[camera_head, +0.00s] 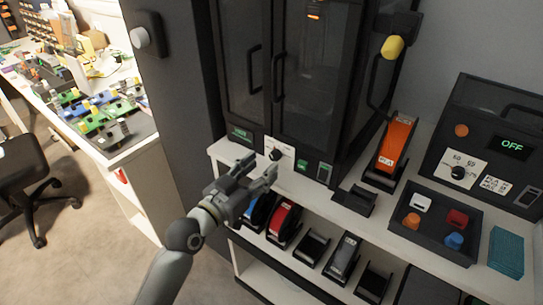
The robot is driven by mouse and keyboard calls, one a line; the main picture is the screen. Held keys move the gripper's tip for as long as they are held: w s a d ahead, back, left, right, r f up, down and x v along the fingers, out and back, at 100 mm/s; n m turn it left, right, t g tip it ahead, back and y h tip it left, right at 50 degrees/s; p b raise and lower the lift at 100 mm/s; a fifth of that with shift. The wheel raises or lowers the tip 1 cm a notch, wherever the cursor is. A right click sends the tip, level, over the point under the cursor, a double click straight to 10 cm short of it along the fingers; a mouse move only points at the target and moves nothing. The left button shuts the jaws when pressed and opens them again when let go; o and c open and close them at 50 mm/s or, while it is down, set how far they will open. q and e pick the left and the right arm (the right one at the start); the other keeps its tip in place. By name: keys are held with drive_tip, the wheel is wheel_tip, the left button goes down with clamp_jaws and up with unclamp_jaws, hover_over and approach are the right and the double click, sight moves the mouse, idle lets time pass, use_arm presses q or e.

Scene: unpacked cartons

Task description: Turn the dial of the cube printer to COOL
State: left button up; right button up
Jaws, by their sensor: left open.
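The cube printer (319,80) is a tall black cabinet with glass doors and vertical handles, standing on the white shelf unit. Its dial (276,155) is a small dark knob on a white plate at the bottom front; the lettering is too small to read. A small green-lit panel (241,134) is left of the dial, and a green button (303,166) is right of it. My left gripper (262,168) is open and empty, just in front of and below the dial, apparently apart from it. My right gripper is not in view.
A black machine (482,124) reading OFF has its own dial (458,172) at the right. A tray (437,254) of small coloured parts and an orange spool holder (396,143) stand nearby. Spools, including a red one (284,221), sit on the lower shelf.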

sight(273, 157)
use_arm(q)
drive_tip(key=shift+x, duration=2.7)
drive_tip(key=shift+c, duration=0.3)
drive_tip(key=c, duration=1)
